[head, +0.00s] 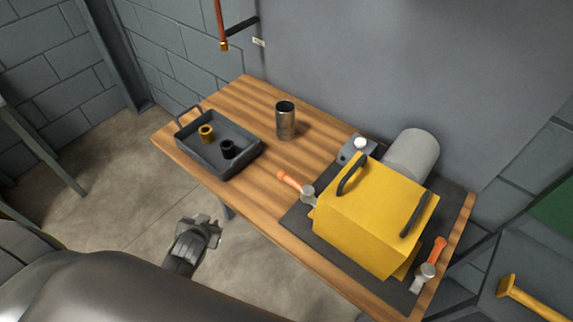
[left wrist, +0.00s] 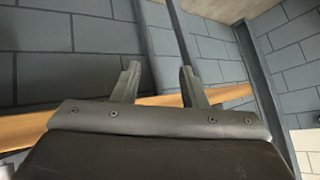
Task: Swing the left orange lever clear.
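The left orange lever (head: 289,181) is on the left side of the yellow casing (head: 365,215), with its orange grip sticking out to the upper left from a grey pivot. A second orange lever (head: 437,252) is on the casing's right side, its grip pointing up and right. My left gripper (head: 213,232) is in front of the table's front edge, to the lower left of the left lever and apart from it. In the left wrist view its two fingers (left wrist: 159,70) are spread with nothing between them. My right gripper is in neither view.
A dark tray (head: 192,163) with a brass ring and a black ring sits on the wooden table's left part. A metal cylinder (head: 286,123) stands behind. The casing rests on a dark mat (head: 297,222) beside a grey motor-like cylinder (head: 411,153). Table between tray and lever is bare.

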